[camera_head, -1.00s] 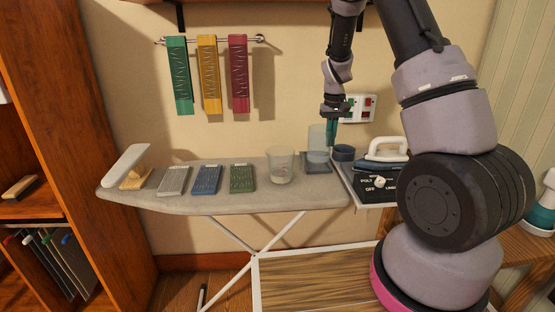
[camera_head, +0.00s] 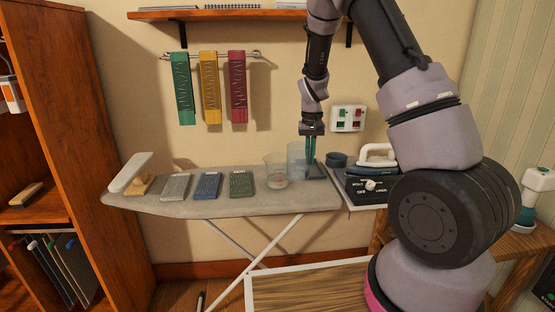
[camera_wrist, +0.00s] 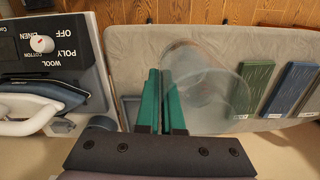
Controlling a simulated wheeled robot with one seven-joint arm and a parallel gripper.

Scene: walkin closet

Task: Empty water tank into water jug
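The water tank (camera_head: 297,158) is a clear, faintly bluish cylinder. My gripper (camera_head: 311,162) points down at its right side, its green fingers nearly together on the tank's wall. The tank looks close to upright. The water jug (camera_head: 275,172) is a clear tumbler-like vessel standing on the ironing board, just left of the tank; the two overlap in the head view. In the wrist view the green fingers (camera_wrist: 161,128) are close together, and the clear outlines of tank and jug overlap beside them. I cannot tell the water level or whether the vessels touch.
A grey stand (camera_head: 315,172) and a dark round cup (camera_head: 336,159) sit right of the tank. Green (camera_head: 241,184), blue (camera_head: 207,186) and grey blocks lie left of the jug on the ironing board (camera_head: 180,210).

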